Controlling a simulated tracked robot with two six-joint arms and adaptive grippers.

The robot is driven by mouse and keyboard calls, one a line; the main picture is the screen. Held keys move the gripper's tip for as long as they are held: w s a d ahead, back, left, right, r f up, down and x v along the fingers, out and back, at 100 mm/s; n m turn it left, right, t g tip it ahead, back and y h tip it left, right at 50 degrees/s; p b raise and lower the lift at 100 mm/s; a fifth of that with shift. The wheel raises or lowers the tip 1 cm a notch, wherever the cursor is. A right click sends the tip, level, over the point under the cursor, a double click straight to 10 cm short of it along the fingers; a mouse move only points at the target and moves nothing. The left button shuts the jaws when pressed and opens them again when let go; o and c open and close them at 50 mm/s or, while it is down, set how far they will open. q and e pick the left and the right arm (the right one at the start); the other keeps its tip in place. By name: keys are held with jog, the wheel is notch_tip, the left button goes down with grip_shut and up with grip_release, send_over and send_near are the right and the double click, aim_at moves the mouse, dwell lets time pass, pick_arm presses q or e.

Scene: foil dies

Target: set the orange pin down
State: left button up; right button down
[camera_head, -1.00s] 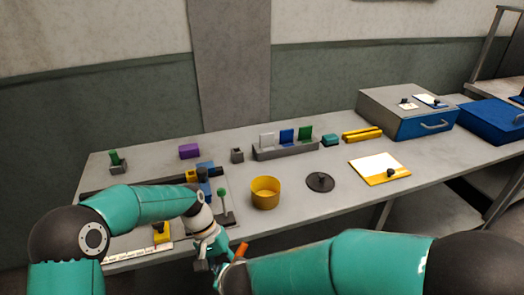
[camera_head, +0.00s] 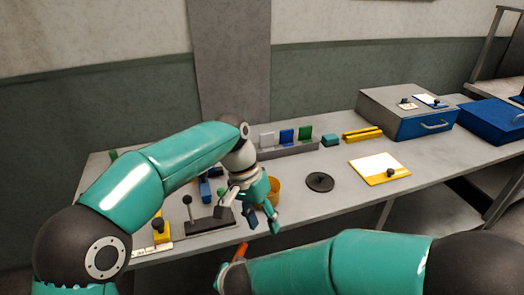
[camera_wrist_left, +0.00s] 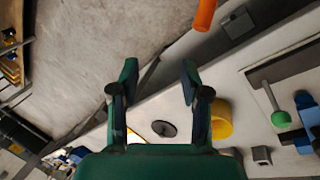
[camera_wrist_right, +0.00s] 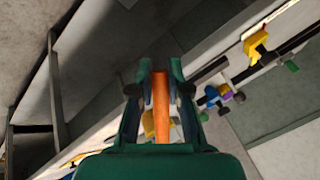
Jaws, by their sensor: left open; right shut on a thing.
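The orange pin (camera_head: 241,250) is in my right gripper, off the table's front edge; most of that gripper is hidden behind my right arm in the head view. In the right wrist view the pin (camera_wrist_right: 161,108) stands lengthwise between the fingers of my right gripper (camera_wrist_right: 160,70), which is shut on it. My left gripper (camera_head: 263,222) is open and empty near the table's front edge, in front of the yellow cup (camera_head: 274,190). In the left wrist view the pin (camera_wrist_left: 205,14) shows at the top, apart from the open left fingers (camera_wrist_left: 159,76).
On the grey table, a black disc (camera_head: 320,182) and a yellow-edged white board (camera_head: 380,168) lie right of the cup. A rack with coloured plates (camera_head: 287,148) stands behind. A dark base with a ball-topped lever (camera_head: 188,201) is left of my left gripper. Bare table surrounds the disc.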

pick_arm(q)
jog(key=r, duration=0.2)
jog(key=d, duration=0.1)
jog(key=shift+s+r+m, duration=0.3)
jog(key=shift+r+m, duration=0.1)
jog(key=shift+f, duration=0.1)
